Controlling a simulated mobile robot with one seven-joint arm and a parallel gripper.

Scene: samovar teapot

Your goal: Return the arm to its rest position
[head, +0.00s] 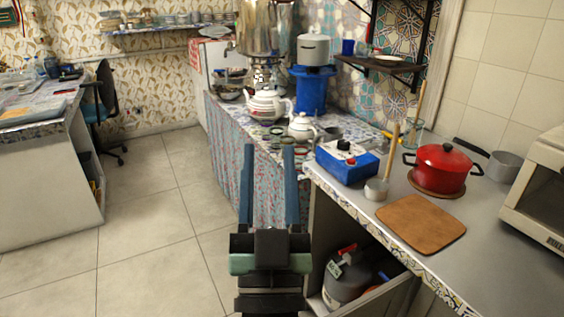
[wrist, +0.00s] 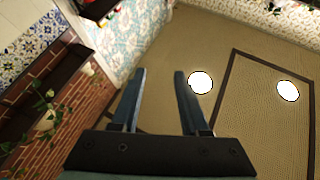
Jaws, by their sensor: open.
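My gripper (head: 269,150) is in the lower middle of the head view. Its two blue fingers are apart and point away from my body, with nothing between them. In the wrist view my gripper (wrist: 159,72) also shows open and empty, with the ceiling (wrist: 235,110) and its round lights behind it. In the head view a white teapot (head: 265,106) and a smaller white teapot (head: 302,127) stand on the cloth-covered table beyond the fingers. A large metal samovar (head: 265,28) stands behind them. I see no contact between the gripper and any of these.
A counter (head: 490,225) on the right holds a red pot (head: 441,168), a blue box (head: 346,161), a small ladle pot (head: 376,189) and a wooden board (head: 420,223). Below it is an open cabinet with a gas canister (head: 347,280). Tiled floor (head: 150,245) is clear at left.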

